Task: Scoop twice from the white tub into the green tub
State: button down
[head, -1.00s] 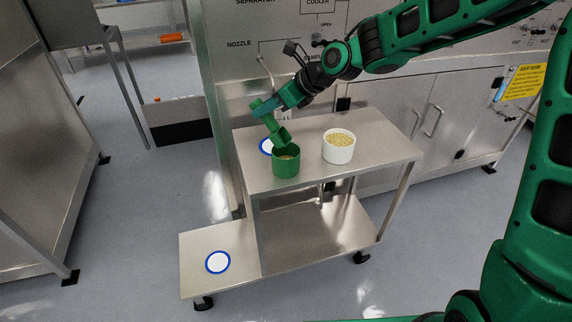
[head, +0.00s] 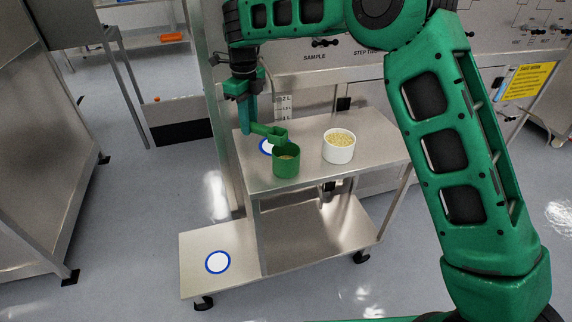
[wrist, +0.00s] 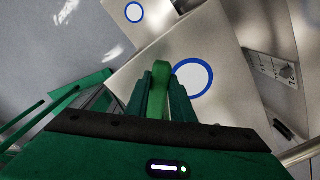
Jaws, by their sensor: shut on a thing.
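My gripper (head: 247,122) points down and is shut on the handle of a green scoop (head: 277,134). The scoop looks about level, with its cup just above the back rim of the green tub (head: 286,165). I cannot see whether the cup holds anything. The green tub stands on the upper steel shelf with some pale grain inside. The white tub (head: 338,153) stands to its right, with pale yellow grain near its rim. In the wrist view, the scoop handle (wrist: 160,80) sits between my fingers (wrist: 157,98); neither tub shows there.
A blue-ringed white disc (head: 265,147) lies on the upper shelf (head: 375,145) behind the green tub. Another disc (head: 218,262) lies on the lower left platform. A steel panel with labels and small valves (head: 325,43) stands behind the shelf. The shelf's right part is clear.

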jog(key=shift+r, duration=0.1)
jog(key=shift+r, duration=1.45)
